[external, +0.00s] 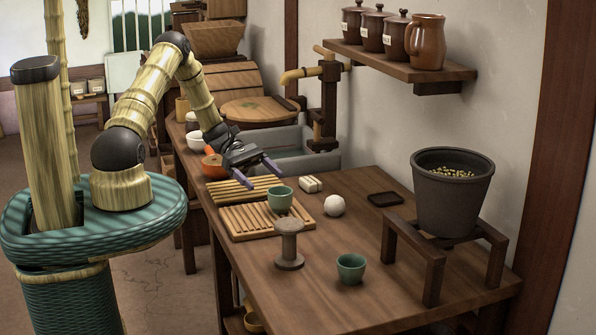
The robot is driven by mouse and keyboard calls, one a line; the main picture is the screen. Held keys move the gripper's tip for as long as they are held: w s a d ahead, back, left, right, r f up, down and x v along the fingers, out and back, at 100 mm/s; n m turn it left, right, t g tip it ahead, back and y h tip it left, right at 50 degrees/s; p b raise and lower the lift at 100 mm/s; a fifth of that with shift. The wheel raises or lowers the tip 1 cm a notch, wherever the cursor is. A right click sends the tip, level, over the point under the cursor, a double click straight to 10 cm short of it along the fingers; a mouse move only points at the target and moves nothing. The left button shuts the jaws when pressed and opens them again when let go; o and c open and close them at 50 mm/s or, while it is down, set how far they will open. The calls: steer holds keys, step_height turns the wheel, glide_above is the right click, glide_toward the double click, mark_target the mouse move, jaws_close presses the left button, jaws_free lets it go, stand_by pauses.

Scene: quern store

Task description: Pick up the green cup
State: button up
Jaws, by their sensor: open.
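Two green cups show in the external view. One green cup (280,199) stands upright on a slatted wooden rack (237,229) near the middle of the counter. The other green cup (351,268) stands upright on bare wood nearer the front. My gripper (259,176) has two purple-tipped fingers spread apart with nothing between them. It is above the counter, just behind and to the left of the cup on the rack, apart from both cups.
A grey spool-shaped stand (289,245) is between the cups. A white ball (334,205), a small white block (311,184) and a dark square dish (385,198) lie behind. A large grey pot (451,190) on a wooden stand is at right. A stone sink (314,160) is at the back.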

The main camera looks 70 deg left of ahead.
glide_toward(288, 204)
steer(key=shift+w+d+f, duration=0.75)
steer(key=shift+w+d, duration=0.25)
steer(key=shift+d, duration=0.1)
steer(key=shift+s+p+x, duration=0.2)
steer(key=shift+p+x, duration=0.6)
steer(key=shift+x, duration=1.8)
steer(key=c, duration=1.1)
